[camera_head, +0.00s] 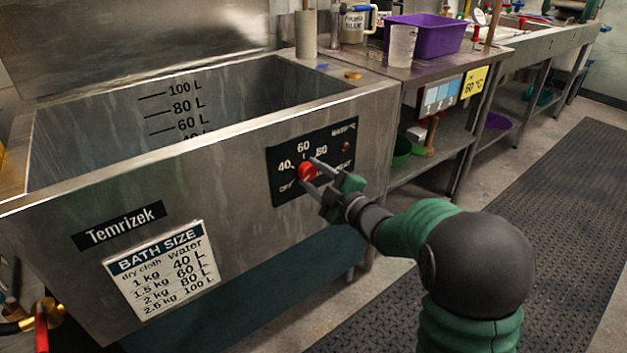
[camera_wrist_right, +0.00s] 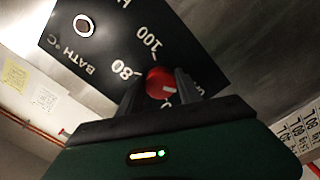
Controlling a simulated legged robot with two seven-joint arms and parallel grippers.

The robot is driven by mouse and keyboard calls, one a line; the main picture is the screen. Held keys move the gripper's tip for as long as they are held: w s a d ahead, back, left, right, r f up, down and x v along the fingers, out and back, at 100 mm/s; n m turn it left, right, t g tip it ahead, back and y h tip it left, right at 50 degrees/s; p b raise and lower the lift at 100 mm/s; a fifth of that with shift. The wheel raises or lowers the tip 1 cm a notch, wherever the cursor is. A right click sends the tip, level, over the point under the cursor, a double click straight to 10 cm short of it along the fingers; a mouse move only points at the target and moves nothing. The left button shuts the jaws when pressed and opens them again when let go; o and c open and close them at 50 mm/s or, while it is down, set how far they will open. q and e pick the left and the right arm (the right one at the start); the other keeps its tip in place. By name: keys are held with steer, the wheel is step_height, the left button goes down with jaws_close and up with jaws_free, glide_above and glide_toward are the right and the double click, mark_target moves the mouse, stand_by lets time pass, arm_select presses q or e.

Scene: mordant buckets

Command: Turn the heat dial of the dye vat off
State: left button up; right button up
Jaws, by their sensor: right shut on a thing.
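The dye vat (camera_head: 240,210) is a large steel tank on the left of the head view. On its front is a black dial panel (camera_head: 285,160) marked 40, 60, 80. The red heat dial (camera_head: 306,172) is at the panel's middle, partly hidden by my right gripper's fingers. My right gripper (camera_head: 311,173) is shut on the dial, one finger on each side. In the right wrist view the dial (camera_wrist_right: 160,83) sits between the two fingers, with a pale pointer mark on its face and 80 and 100 printed beside it. My left gripper is not in view.
A steel side table (camera_head: 450,62) right of the vat holds a purple tub (camera_head: 425,35) and a white cup (camera_head: 402,46). A brass valve with a red handle (camera_head: 41,335) is at the lower left. The dark floor mat (camera_head: 520,200) is clear.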

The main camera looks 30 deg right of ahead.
steer(key=shift+a+f+n, duration=0.1)
steer(key=shift+f+n, duration=0.15)
steer(key=shift+n, duration=0.05)
steer(key=o, duration=1.4)
steer(key=shift+r, duration=0.15)
steer(key=shift+c, duration=0.2)
steer(key=shift+s+r, duration=0.1)
steer(key=shift+s, duration=0.25)
steer(key=s+d, duration=0.1)
steer(key=s, duration=1.5)
steer(key=shift+d, duration=0.2)
